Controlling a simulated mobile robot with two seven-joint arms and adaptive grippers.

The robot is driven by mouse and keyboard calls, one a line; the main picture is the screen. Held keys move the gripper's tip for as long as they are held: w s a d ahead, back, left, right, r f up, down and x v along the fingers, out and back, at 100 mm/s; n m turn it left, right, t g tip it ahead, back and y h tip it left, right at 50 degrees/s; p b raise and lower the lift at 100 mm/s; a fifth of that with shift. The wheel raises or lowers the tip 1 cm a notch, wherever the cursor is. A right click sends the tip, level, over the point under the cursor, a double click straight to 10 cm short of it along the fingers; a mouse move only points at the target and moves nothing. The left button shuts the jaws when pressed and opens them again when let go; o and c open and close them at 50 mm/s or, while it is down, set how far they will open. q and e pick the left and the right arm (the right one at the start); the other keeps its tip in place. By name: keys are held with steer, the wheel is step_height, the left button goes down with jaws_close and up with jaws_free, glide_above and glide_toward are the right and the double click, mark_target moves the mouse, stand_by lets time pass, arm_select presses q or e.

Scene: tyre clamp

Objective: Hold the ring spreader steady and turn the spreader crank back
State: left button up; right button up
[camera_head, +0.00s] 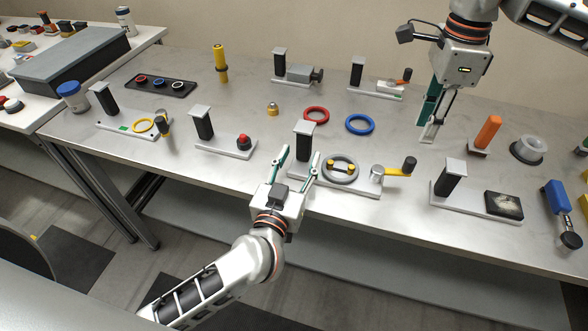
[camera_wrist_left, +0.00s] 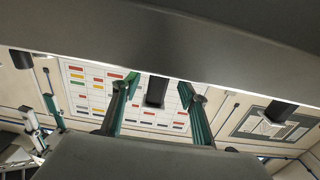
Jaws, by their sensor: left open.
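The ring spreader stands at the front middle of the table: a white base plate (camera_head: 357,187) with a black grey-capped post (camera_head: 304,143) and a grey ring (camera_head: 328,176) around yellow pieces. The spreader crank (camera_head: 393,171) is a yellow arm at the plate's right end, with a black knob (camera_head: 409,163) pointing right. My left gripper (camera_head: 300,155) is open, its fingers on either side of the post in the picture. In the left wrist view a dark post (camera_wrist_left: 155,92) shows between the fingers, apart from both. My right gripper (camera_head: 430,132) hangs behind the crank; its finger gap is unclear.
A red ring (camera_head: 316,115) and a blue ring (camera_head: 360,124) lie behind the spreader. A plate with a red knob (camera_head: 244,142) is to the left; another plate with a black block (camera_head: 504,205) is to the right. An orange handle (camera_head: 487,133) stands further right.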

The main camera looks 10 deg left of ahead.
mark_target(302, 152)
arm_select(q)
steer(key=shift+w+d, duration=0.1)
steer(key=shift+w, duration=1.4)
jaws_close()
steer(key=c, duration=1.1)
jaws_free()
arm_select(e)
steer(key=shift+o, duration=0.9)
steer(key=shift+f+n, duration=1.05)
steer(key=shift+f, duration=0.8)
steer(key=shift+f+n, duration=1.1)
steer(key=shift+f, duration=0.7)
steer(key=shift+f+n, duration=1.05)
steer(key=shift+f, duration=0.8)
